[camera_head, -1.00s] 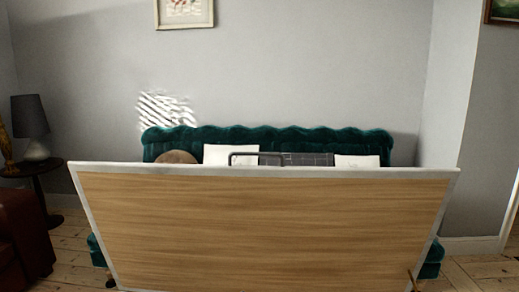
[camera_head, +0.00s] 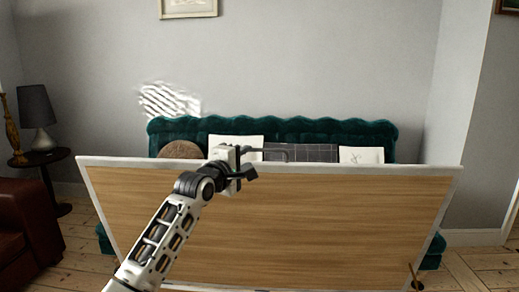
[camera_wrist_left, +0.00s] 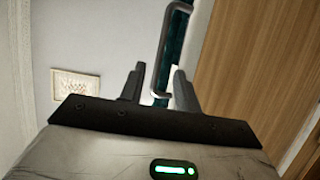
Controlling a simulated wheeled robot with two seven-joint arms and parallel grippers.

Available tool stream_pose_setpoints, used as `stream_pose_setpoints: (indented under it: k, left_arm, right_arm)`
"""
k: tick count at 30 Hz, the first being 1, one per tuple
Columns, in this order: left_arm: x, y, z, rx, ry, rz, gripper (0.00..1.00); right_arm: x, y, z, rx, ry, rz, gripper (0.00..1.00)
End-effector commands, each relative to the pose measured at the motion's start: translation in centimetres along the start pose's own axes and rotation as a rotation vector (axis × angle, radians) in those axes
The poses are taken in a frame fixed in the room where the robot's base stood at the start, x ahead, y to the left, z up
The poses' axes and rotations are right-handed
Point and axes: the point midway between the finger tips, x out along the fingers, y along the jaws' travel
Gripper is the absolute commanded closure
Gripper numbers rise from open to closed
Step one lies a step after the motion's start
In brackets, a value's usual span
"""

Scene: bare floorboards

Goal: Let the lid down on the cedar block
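The lid (camera_head: 330,215) is a large wood-grained panel with a pale rim, standing raised and tilted across the front of the head view. A grey bar handle (camera_head: 278,152) stands up at its top edge. My left gripper (camera_head: 256,163) is at the top edge, just left of the handle. In the left wrist view the gripper (camera_wrist_left: 159,70) is open, and the handle (camera_wrist_left: 160,55) shows in the gap between its fingers; I cannot tell whether they touch. I cannot make out the cedar block; the lid hides what is behind it. My right gripper is not in view.
A green sofa (camera_head: 300,130) with cushions stands behind the lid against the grey wall. A side table (camera_head: 40,158) with a dark lamp (camera_head: 36,105) and a brown leather seat (camera_head: 28,225) are at the left. Bare floorboards (camera_head: 475,270) show at the right.

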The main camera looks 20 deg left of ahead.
Motion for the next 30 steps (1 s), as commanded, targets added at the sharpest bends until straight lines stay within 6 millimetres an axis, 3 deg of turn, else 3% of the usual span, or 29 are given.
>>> stream_pose_setpoints:
  k: [6, 15, 30]
  left_arm:
    - [3.6, 0.2, 0.0, 0.003, 0.002, 0.0, 0.68]
    - [7.4, -0.1, 0.3, 0.002, -0.006, -0.001, 0.68]
    - [8.8, 0.0, 0.0, 0.002, 0.001, 0.001, 0.68]
  right_arm:
    - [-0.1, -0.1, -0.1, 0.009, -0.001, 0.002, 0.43]
    - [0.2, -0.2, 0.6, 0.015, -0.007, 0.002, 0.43]
    - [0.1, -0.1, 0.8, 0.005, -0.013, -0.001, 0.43]
